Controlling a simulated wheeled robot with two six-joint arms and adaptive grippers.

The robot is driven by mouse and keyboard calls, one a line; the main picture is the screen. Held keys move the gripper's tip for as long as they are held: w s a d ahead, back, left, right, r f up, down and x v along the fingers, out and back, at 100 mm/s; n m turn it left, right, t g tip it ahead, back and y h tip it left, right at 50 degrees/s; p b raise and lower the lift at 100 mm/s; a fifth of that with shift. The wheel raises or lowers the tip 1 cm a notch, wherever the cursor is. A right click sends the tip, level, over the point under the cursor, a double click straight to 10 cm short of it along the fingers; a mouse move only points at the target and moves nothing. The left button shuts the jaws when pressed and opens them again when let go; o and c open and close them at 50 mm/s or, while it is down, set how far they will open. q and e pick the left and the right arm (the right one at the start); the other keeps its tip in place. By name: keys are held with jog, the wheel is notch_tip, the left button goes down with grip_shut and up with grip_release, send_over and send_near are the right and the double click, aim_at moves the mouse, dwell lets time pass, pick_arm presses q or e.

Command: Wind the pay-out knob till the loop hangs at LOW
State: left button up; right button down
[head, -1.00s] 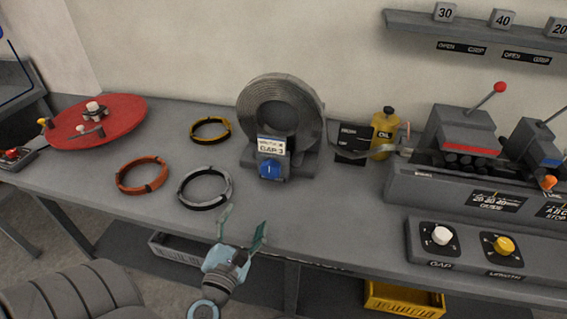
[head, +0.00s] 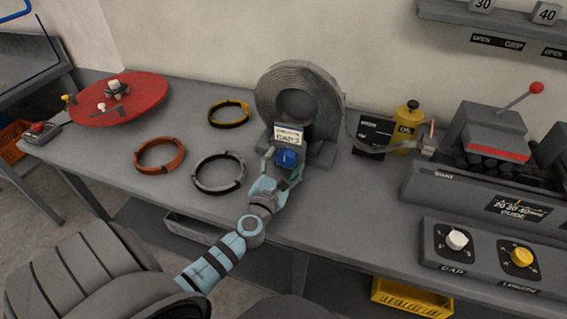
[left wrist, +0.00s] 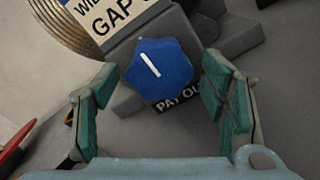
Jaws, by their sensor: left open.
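The blue pay-out knob (head: 286,159) sits on the front of the coil stand, below a white card. In the left wrist view the knob (left wrist: 160,72) shows a white line tilted a little left of upright, with a partly hidden "PAY OU" label below it. My left gripper (head: 282,168) is open, its fingers on either side of the knob and apart from it. The grey coil (head: 265,95) stands upright behind. A strip loop (head: 372,143) runs from the coil to the machine at right, passing a dark board (head: 373,132). My right gripper is not in view.
Orange (head: 160,156), grey (head: 219,174) and yellow (head: 229,113) rings lie on the bench left of the stand. A red turntable (head: 117,100) is at far left. A yellow oil can (head: 406,126) stands behind the strip. A panel with white and yellow knobs (head: 521,257) is at right.

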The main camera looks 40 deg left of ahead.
pick_arm(q)
jog(key=shift+w, duration=0.1)
jog(key=c, duration=1.1)
jog(key=shift+c, duration=0.2)
jog(key=shift+m, duration=0.3)
jog(key=m+p, duration=0.2)
jog(key=m, duration=0.2)
jog(key=shift+p, duration=0.35)
jog(key=m+p, duration=0.2)
jog(key=m, duration=0.2)
jog(key=shift+m+p, duration=0.35)
jog(key=shift+m, duration=0.85)
